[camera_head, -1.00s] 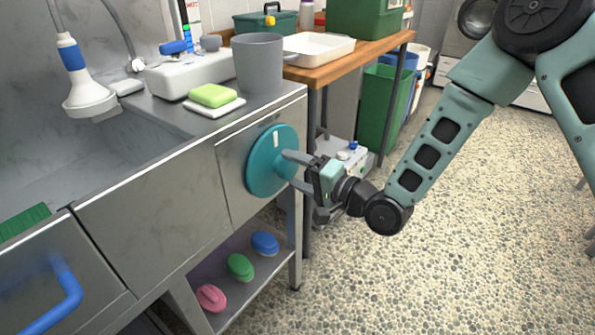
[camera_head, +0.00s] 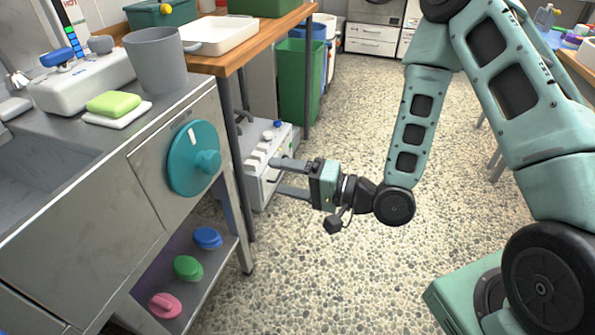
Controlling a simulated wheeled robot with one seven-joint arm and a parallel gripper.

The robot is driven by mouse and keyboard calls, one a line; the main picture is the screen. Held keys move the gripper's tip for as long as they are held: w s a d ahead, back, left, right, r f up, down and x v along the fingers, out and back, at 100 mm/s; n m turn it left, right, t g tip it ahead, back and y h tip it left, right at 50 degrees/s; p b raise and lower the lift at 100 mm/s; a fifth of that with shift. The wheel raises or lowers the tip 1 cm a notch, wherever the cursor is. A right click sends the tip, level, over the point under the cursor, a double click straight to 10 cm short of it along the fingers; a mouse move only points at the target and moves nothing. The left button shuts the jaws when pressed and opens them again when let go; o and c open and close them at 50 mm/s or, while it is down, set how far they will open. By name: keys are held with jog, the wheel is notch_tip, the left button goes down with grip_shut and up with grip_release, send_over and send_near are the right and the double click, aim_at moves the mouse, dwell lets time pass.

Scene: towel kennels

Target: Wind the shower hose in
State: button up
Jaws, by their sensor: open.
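A teal round dial with a protruding knob (camera_head: 195,160) is mounted on the steel front panel of the sink unit, with a white mark near its top. My gripper (camera_head: 276,178) is open and empty to the right of the dial. Its two fingers point left toward the dial, clear of the knob, with a gap between. The shower head and hose are not visible in the current view.
A grey bucket (camera_head: 159,62) and a green sponge (camera_head: 113,104) on a white dish stand on the sink top. Blue, green and pink knobbed discs lie on the lower shelf (camera_head: 215,262). A white box (camera_head: 265,165) stands behind my gripper.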

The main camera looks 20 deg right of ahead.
jog(key=shift+p+v, duration=1.15)
jog(key=s+a+r+n+g+h, duration=0.1)
jog(key=s+r+n+g+h, duration=0.5)
jog(key=s, duration=0.3)
jog(key=s+r+n+g+h, duration=0.5)
jog(key=s+r+n+h, duration=0.15)
jog(key=s, duration=0.35)
notch_tip(320, 180, up, 14)
jog(key=p, duration=1.5)
jog(key=shift+r, duration=0.25)
jog(key=shift+n+h, duration=0.25)
